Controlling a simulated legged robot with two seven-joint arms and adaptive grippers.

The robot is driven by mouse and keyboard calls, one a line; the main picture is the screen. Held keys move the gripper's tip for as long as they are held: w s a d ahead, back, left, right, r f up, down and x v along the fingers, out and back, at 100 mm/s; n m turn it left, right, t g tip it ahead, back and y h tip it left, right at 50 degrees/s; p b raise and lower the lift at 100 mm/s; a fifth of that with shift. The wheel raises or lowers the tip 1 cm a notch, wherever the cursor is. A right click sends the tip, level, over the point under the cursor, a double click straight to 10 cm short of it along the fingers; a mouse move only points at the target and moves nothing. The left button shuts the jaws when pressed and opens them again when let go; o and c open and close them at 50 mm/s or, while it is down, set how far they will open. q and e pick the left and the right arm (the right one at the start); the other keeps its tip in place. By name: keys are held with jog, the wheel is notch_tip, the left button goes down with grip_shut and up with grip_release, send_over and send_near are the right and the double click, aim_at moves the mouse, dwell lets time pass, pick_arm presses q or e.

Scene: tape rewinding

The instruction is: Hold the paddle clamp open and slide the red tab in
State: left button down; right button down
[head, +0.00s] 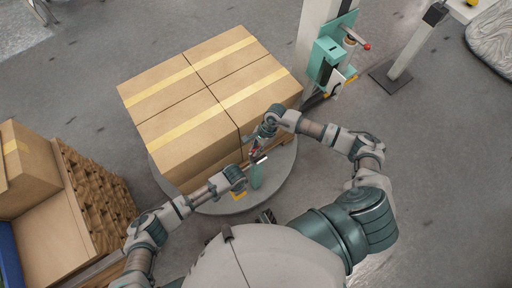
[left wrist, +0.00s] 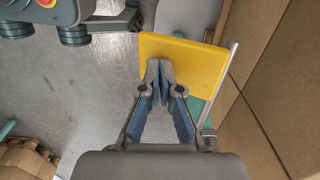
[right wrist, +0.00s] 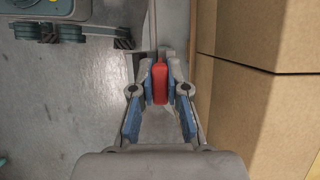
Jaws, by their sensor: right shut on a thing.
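The yellow paddle (left wrist: 185,62) is a flat plate in the left wrist view, beside a thin metal rod. My left gripper (left wrist: 160,75) has its fingertips together and overlapping the paddle's lower edge; I cannot tell how firmly they press. My right gripper (right wrist: 160,75) is shut on the red tab (right wrist: 159,84), which stands upright between its fingers.
Taped cardboard boxes (head: 200,85) stand on a round grey turntable (head: 286,170), very close to both grippers. A teal carriage on a white mast (head: 315,30) stands behind right. More cardboard (head: 28,160) is at the left. Open floor lies at the right.

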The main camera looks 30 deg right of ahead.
pick_arm(q)
jog(key=shift+a, duration=0.1)
pick_arm(e)
jog(key=shift+f, duration=0.4)
jog(key=shift+f, duration=0.35)
dwell(0.5)
jog(key=c, duration=0.7)
grip_release()
jog(key=shift+r, duration=4.05)
jog(key=v, duration=0.8)
